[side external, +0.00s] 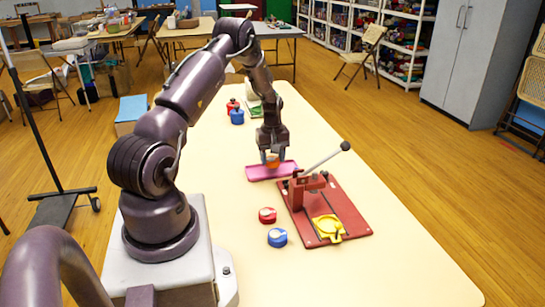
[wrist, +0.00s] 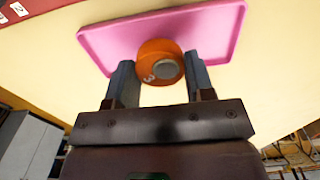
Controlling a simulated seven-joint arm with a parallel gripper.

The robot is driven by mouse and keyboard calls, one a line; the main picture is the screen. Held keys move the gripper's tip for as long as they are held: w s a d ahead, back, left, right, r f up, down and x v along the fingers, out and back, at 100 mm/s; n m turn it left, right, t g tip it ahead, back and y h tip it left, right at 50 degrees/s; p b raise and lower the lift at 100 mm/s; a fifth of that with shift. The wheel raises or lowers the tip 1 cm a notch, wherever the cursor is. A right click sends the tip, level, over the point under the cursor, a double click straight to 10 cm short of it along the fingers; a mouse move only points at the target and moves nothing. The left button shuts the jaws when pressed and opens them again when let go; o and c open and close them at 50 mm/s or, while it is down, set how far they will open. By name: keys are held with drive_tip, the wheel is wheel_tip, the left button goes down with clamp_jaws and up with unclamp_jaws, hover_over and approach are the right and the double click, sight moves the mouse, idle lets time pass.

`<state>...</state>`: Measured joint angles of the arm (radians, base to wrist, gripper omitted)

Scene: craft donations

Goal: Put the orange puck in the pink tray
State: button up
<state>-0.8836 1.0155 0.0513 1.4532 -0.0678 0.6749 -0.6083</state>
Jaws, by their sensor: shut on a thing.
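The orange puck (wrist: 158,50) is between the fingers of my gripper (wrist: 160,80) in the wrist view. In the side external view the puck (side external: 272,163) shows at the fingertips of my gripper (side external: 271,158), which is shut on it. The pink tray (side external: 258,174) lies on the table below the gripper. In the wrist view the tray (wrist: 110,40) is behind the puck. I cannot tell whether the puck touches the tray floor.
A red press (side external: 345,215) with a raised lever stands close to the right of the tray, with a yellow piece (side external: 327,227) on its base. A red puck (side external: 267,215) and a blue puck (side external: 277,237) lie in front. Another red container (side external: 232,104) and blue container (side external: 237,117) stand farther back.

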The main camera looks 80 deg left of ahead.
drive_tip(key=shift+f, duration=0.3)
drive_tip(key=shift+f, duration=0.65)
drive_tip(key=o, duration=0.9)
drive_tip(key=shift+r, duration=0.1)
drive_tip(key=shift+r, duration=3.65)
